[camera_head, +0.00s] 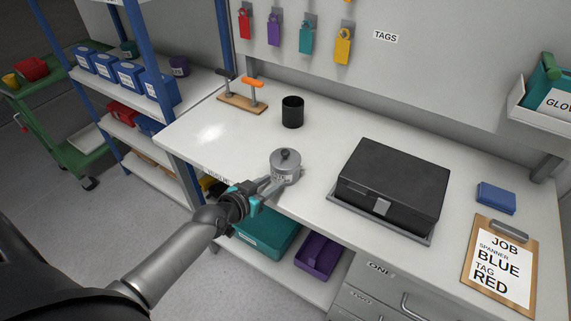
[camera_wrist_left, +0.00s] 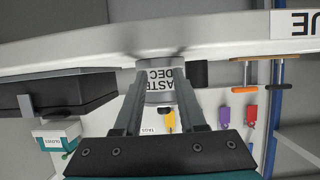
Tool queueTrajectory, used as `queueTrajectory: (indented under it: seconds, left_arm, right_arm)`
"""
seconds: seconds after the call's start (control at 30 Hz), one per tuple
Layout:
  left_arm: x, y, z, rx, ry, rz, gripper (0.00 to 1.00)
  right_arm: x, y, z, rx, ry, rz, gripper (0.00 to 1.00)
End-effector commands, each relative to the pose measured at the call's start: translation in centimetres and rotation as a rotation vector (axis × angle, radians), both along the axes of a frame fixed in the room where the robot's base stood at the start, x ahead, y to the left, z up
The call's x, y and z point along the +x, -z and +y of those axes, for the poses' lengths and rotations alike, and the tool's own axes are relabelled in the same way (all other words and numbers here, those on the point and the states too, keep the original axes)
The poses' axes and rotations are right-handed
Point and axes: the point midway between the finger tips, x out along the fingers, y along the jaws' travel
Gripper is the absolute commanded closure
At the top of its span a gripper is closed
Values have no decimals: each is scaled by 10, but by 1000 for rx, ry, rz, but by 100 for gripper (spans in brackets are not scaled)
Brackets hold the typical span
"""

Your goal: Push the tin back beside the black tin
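A grey tin (camera_head: 285,172) with a lid and black knob stands upright near the front edge of the bench. The black tin (camera_head: 292,112) stands open-topped farther back, apart from it. My left gripper (camera_head: 279,184) is low at the bench front, its fingers spread apart at the grey tin. In the left wrist view, the labelled grey tin (camera_wrist_left: 163,84) shows between the fingertips; whether they touch it I cannot tell. The black tin (camera_wrist_left: 198,75) shows beyond it, partly hidden. My right gripper is not in view.
A black case (camera_head: 393,185) on a grey tray lies to the right. A wooden stand with an orange-handled tool (camera_head: 243,100) is at the back left. The bench between the two tins is clear. A clipboard (camera_head: 499,262) and blue box (camera_head: 496,197) lie far right.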

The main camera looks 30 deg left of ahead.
Motion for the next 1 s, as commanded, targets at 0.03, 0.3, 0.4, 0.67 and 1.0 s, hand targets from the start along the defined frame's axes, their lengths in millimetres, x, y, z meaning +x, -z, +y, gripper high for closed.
queueTrajectory:
  seconds: [0.03, 0.3, 0.4, 0.67, 1.0]
  left_arm:
    - [1, 0, 0, 0, 0, 0, 60]
    - [4, 0, -1, -1, 0, 0, 60]
    - [5, 0, -1, -1, 0, -1, 60]
    - [8, 0, -1, 0, 0, -1, 60]
    - [12, 0, -1, 0, 0, 0, 60]
  right_arm:
    - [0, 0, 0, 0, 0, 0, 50]
    - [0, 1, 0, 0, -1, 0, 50]
    - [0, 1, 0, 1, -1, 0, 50]
    - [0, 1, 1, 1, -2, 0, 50]
    - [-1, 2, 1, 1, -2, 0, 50]
